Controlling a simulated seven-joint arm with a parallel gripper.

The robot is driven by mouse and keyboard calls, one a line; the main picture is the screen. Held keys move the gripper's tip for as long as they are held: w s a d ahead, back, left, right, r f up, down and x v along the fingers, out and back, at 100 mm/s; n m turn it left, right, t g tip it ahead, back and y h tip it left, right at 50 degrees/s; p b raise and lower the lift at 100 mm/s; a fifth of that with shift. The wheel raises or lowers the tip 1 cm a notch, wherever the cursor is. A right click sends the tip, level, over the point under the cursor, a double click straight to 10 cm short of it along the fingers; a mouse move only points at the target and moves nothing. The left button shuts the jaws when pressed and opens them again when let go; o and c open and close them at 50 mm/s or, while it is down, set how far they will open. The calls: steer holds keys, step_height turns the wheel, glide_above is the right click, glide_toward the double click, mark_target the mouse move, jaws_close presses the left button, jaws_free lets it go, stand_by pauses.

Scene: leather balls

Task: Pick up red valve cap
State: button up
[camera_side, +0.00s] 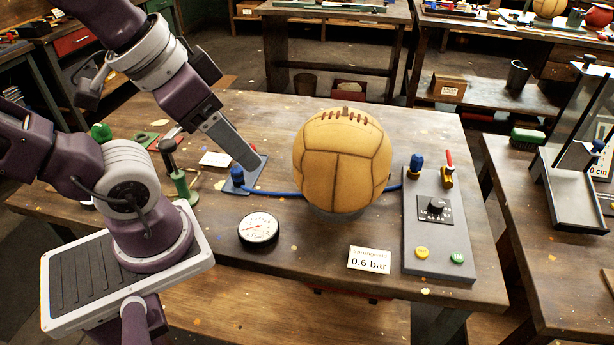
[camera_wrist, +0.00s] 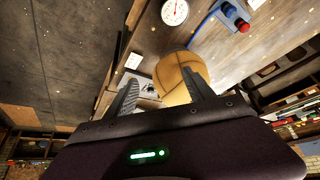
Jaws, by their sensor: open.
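A red cap (camera_wrist: 243,27) shows in the wrist view on a small plate, beside a blue cap (camera_wrist: 228,9). In the side view the plate (camera_side: 232,188) and its blue cap (camera_side: 237,176) lie left of the ball, with the red cap apparently hidden behind my gripper. My gripper (camera_side: 250,163) reaches down over that plate; whether it touches anything there is unclear. In the wrist view my gripper (camera_wrist: 160,77) has its two fingers apart, with nothing held between them. The red cap is outside the fingers, toward the upper right.
A tan leather ball (camera_side: 342,160) rests on a stand, with a blue hose (camera_side: 270,193) from the plate. A gauge (camera_side: 258,229), a "0.6 bar" card (camera_side: 369,261) and a control panel (camera_side: 437,240) are nearby. A green pump (camera_side: 181,180) stands left of the plate.

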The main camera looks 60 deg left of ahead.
steer(key=shift+c, duration=0.6)
steer(key=w+a+f+n+g, duration=0.2)
steer(key=w+a+n, duration=0.4)
steer(key=w+a, duration=0.1)
steer(key=w+a+f+n+g, duration=0.1)
steer(key=w+a+f+n, duration=0.2)
steer(key=w+a+n, duration=0.35)
steer(key=a+f+n+g, duration=0.1)
steer(key=a+f+n, duration=0.2)
steer(key=a+f, duration=0.1)
steer(key=a+f+n, duration=0.3)
steer(key=a+f, duration=0.1)
steer(key=a, duration=0.2)
steer(key=a+f+n+g, duration=0.1)
steer(key=a+f+n, duration=0.3)
steer(key=a+f, duration=0.1)
steer(key=shift+a+f+g, duration=0.1)
steer(key=shift+a+g, duration=0.2)
steer(key=shift+a, duration=0.1)
steer(key=f, duration=0.7)
steer(key=shift+s+f, duration=0.3)
jaws_close()
